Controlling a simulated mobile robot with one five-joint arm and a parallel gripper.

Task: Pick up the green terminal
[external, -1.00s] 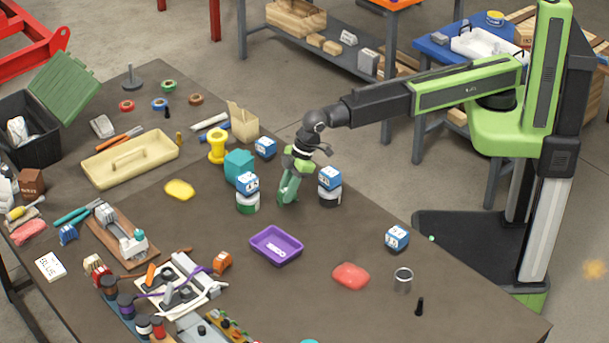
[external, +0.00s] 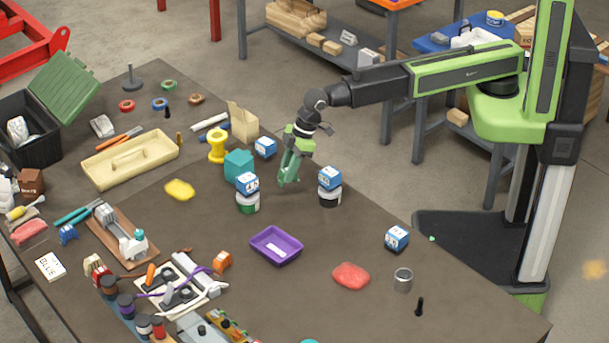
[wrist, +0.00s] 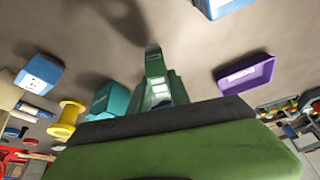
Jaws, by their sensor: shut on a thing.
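My gripper (external: 291,161) points down above the dark table, between two white jars topped with blue-and-white cubes. It is shut on the green terminal (external: 287,179), which hangs at its tip and appears clear of the tabletop. In the wrist view the terminal (wrist: 157,85) is a green block with pale parts, seen end-on ahead of my gripper. Its green is close to that of the fingers, so the exact edge between them is hard to tell.
A left jar (external: 248,203) and a right jar (external: 329,198) flank my gripper closely. A teal block (external: 238,164) and yellow spool (external: 217,147) stand to the left. A purple tray (external: 263,252) lies in front. The table right of the tray is fairly open around a red lump (external: 351,276).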

